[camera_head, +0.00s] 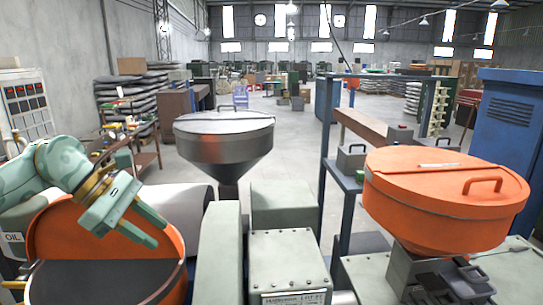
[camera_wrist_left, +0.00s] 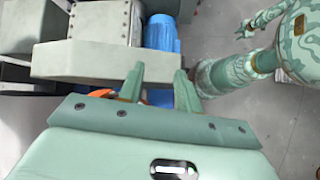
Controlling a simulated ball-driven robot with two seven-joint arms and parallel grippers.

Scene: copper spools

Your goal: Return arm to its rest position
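My mint-green left arm comes in from the left in the head view. Its left gripper (camera_head: 157,236) hangs over the open orange container (camera_head: 177,262) at the lower left, tilted down to the right. The two fingers stand apart with nothing between them; the left wrist view also shows the left gripper (camera_wrist_left: 160,82) open and empty. Beyond the fingertips there is a grey machine block (camera_wrist_left: 85,62) and a blue cylinder (camera_wrist_left: 161,36). At the upper right of that view are more mint-green arm parts of mine; a small far end there is too small to read as open or shut.
A grey funnel hopper (camera_head: 225,148) stands at centre left. A closed orange hopper (camera_head: 440,205) with a handled lid stands at right, beside a blue cabinet (camera_head: 517,120). A grey machine housing (camera_head: 288,262) fills the lower middle. Open floor lies beyond.

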